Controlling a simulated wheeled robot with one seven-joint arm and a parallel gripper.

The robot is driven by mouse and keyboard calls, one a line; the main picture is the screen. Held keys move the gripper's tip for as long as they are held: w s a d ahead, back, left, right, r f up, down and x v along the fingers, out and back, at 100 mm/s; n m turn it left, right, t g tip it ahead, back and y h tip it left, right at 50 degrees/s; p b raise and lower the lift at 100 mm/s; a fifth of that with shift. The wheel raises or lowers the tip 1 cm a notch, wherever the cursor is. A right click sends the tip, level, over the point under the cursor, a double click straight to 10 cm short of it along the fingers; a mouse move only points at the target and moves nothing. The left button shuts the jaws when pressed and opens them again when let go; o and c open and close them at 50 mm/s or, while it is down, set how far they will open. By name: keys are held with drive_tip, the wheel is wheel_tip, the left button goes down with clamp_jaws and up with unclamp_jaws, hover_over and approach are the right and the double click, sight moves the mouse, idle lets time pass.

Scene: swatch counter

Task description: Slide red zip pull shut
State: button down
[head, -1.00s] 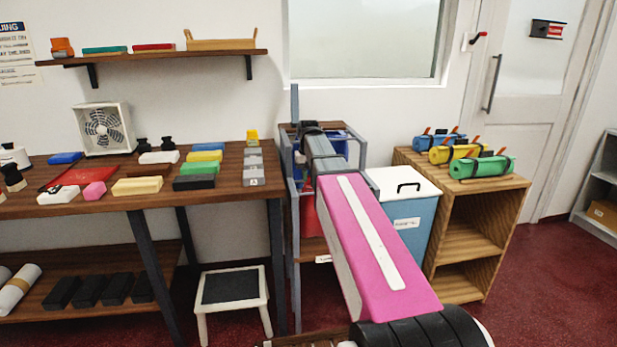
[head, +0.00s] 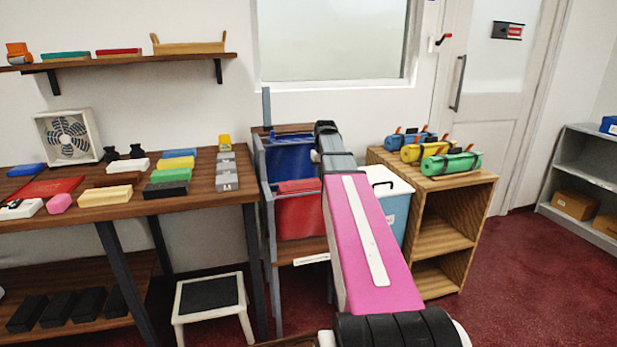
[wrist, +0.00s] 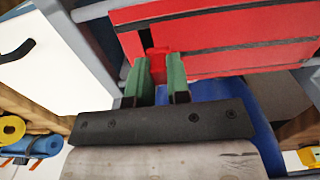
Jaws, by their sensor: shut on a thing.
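The red pouch (head: 298,212) hangs in the grey-framed rack (head: 268,215), in front of a blue one (head: 290,158). In the wrist view the red pouch (wrist: 235,35) fills the top, crossed by dark lines. The small red zip pull (wrist: 158,62) sits between the green fingertips of my gripper (wrist: 159,72). The fingers are shut on it, close against the pouch's face. In the head view my pink arm hides the fingers and the pull. I cannot tell how far along the zip the pull stands.
A white-lidded blue bin (head: 390,195) and a wooden shelf (head: 440,225) with rolled bundles stand right of the rack. A table (head: 120,205) with coloured blocks is on the left, a step stool (head: 210,295) beneath its right end. Red floor at right is clear.

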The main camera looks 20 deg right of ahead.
drive_tip(key=shift+d, duration=1.1)
drive_tip(key=c, duration=1.1)
unclamp_jaws()
drive_tip(key=shift+r, duration=0.1)
wheel_tip(320, 180, up, 11)
drive_tip(key=shift+f, duration=0.15)
